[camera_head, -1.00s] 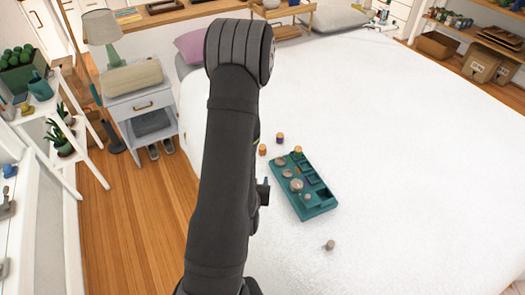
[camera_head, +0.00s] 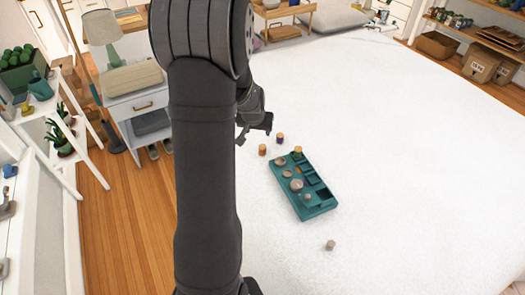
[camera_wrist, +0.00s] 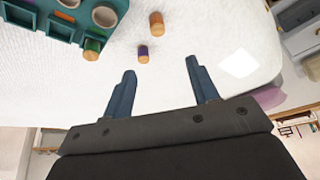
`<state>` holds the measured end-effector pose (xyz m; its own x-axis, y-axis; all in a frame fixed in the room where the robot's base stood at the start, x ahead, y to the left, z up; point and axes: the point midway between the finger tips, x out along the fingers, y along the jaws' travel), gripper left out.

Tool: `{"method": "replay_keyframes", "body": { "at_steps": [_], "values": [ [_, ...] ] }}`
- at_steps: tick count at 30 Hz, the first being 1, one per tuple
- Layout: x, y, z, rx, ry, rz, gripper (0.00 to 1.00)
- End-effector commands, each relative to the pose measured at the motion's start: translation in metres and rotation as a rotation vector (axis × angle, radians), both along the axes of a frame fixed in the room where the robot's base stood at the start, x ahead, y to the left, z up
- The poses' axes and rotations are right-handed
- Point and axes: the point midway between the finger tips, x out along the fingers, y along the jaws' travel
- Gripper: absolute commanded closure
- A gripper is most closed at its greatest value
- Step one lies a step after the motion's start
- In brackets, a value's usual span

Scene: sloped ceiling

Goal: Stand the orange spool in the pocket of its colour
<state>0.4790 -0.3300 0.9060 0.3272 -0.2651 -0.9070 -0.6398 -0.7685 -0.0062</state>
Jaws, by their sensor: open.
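The orange spool (camera_head: 262,150) stands on the white bed, just left of the teal tray's far end. In the wrist view it shows at the top (camera_wrist: 157,24), beyond my fingertips. My gripper (camera_head: 255,133) is open and empty above the bed, a little up and left of the spool in the head view. Its two blue fingers (camera_wrist: 160,70) are wide apart in the wrist view. The teal tray (camera_head: 318,211) has several pockets; a small orange-red patch (camera_wrist: 63,17) shows inside it, partly hidden.
A purple spool (camera_head: 280,139) stands close to the orange one. A green spool (camera_head: 298,151) is at the tray's far edge. Round grey-brown pieces (camera_head: 296,185) sit on the tray, and a grey piece (camera_head: 330,245) stands near it. The bed right of the tray is clear.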

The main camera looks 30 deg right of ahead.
Motion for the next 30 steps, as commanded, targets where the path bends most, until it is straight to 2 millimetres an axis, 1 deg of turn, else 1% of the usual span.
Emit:
{"method": "replay_keyframes", "body": {
  "at_steps": [1,3,5,7,11,24,27,30],
  "values": [
    [0.002,-0.001,0.007,0.006,0.010,-0.003,0.46],
    [0.002,-0.001,0.012,0.016,0.026,-0.007,0.46],
    [0.002,-0.001,0.013,0.020,0.033,-0.009,0.46],
    [0.003,-0.002,0.009,0.023,0.038,-0.010,0.46],
    [0.008,-0.006,-0.009,0.025,0.040,-0.010,0.46],
    [0.029,-0.024,-0.076,0.024,0.039,-0.009,0.46],
    [0.033,-0.028,-0.088,0.023,0.038,-0.009,0.46],
    [0.035,-0.030,-0.095,0.023,0.037,-0.009,0.46]
  ]
}}
